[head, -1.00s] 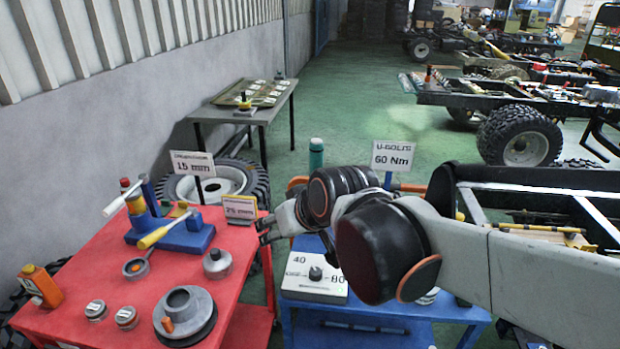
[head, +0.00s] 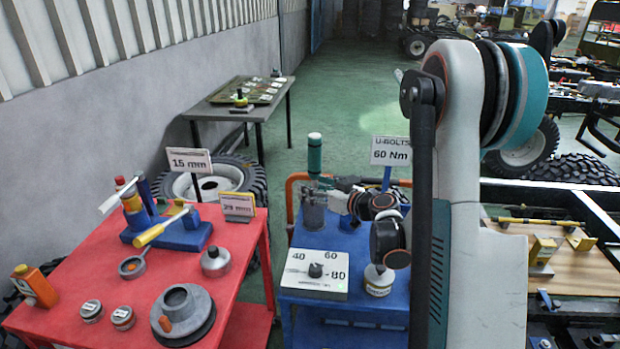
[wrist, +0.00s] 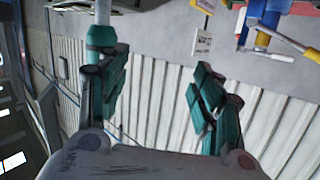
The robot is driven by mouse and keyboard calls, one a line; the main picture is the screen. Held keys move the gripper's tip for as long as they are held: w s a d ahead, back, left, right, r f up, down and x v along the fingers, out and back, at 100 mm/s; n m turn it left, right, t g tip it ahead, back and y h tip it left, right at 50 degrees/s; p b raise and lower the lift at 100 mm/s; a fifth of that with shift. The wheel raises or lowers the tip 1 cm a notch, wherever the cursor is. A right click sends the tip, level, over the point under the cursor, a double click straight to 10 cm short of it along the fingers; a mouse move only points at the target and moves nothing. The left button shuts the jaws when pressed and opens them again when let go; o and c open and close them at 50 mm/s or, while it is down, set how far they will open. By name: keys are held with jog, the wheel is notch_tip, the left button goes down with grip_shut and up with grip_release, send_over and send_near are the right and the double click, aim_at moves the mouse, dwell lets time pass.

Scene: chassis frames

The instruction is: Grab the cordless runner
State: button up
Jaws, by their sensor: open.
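A teal upright cylinder (head: 314,153), apparently the cordless runner, stands at the back left of the blue cart (head: 288,312), with a dark grey round body or holder below it. My gripper (head: 330,186) is in the head view, just right of the cylinder and close to it, over the cart. In the wrist view, my gripper (wrist: 157,88) has its teal-padded fingers spread wide with nothing between them. The teal cylinder (wrist: 101,38) shows there by the left fingertip, outside the gap. Whether they touch cannot be told. My arm hides the cart's right side.
A dial box (head: 315,275) and a small labelled pot (head: 379,281) sit on the blue cart. A "60 Nm" sign (head: 390,151) stands behind. The red cart (head: 75,300) at left holds several tools and pots. A chassis frame (head: 590,215) is at right.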

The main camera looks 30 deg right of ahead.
aim_at(315, 174)
jog(key=s+d+f+t, duration=0.1)
jog(key=d+f+t, duration=0.25)
jog(key=d, duration=0.45)
jog(key=shift+g+h, duration=0.4)
jog(key=shift+g, duration=0.05)
jog(key=shift+w+a+b, duration=0.35)
jog(key=shift+w+b, duration=0.35)
jog(key=shift+w, duration=1.5)
jog(key=shift+w+a+b, duration=0.3)
jog(key=shift+w+b, duration=0.35)
jog(key=shift+w, duration=1.5)
jog(key=shift+w+a+b, duration=0.35)
jog(key=shift+w+b, duration=0.35)
jog(key=shift+w, duration=1.5)
jog(key=shift+r, duration=0.1)
grip_shut()
